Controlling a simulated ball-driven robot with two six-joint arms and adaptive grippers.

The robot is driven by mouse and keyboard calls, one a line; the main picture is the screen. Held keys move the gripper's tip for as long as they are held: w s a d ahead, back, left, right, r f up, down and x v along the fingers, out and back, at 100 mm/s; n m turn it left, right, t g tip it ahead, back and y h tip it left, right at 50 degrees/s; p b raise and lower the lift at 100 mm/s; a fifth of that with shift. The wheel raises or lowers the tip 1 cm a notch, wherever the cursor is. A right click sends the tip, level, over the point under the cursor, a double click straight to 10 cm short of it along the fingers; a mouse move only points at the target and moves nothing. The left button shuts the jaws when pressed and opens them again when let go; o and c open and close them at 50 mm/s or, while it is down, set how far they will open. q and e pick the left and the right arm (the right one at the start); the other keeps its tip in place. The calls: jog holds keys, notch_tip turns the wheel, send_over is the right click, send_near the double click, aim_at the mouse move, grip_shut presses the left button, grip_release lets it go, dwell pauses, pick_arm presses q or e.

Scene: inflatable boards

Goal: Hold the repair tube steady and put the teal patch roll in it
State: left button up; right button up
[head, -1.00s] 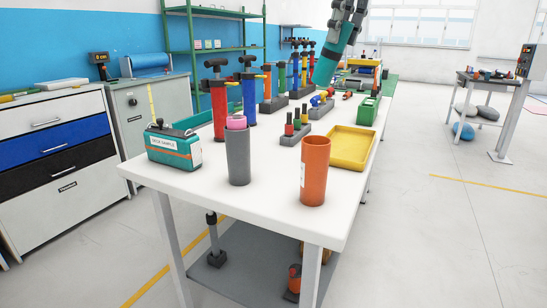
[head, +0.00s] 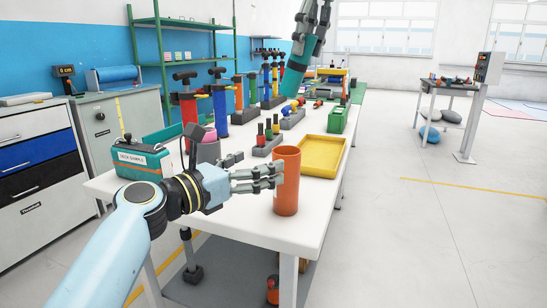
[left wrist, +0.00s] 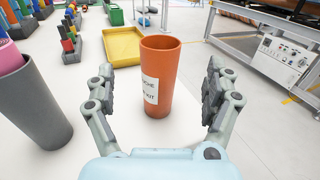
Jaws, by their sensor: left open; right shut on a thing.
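The orange repair tube (head: 287,185) stands upright on the white table near its front edge. In the left wrist view the orange tube (left wrist: 160,80) shows an open top and a white label, partly readable as "KIT". My left gripper (head: 262,172) is open beside the tube, and in the left wrist view its fingers stand on either side of the tube with gaps. My right gripper (head: 310,22) is shut on the teal patch roll (head: 297,58), held tilted high above the table's far part.
A grey tube (left wrist: 32,105) with a pink roll (left wrist: 12,57) stands left of the orange tube. A yellow tray (head: 322,158) lies just behind it. Pumps (head: 218,98), a teal sample case (head: 142,160) and a green box (head: 337,120) are also on the table.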

aim_at(277, 156)
pick_arm(q)
jog(key=x, duration=0.9)
jog(key=shift+w+d, duration=0.25)
jog(key=c, duration=1.2)
pick_arm(e)
jog(key=s+d+x, duration=0.1)
jog(key=d+x, duration=0.1)
jog(key=x, duration=1)
jog(key=shift+d+f, duration=0.25)
jog(key=shift+f, duration=0.4)
jog(key=o, duration=1.2)
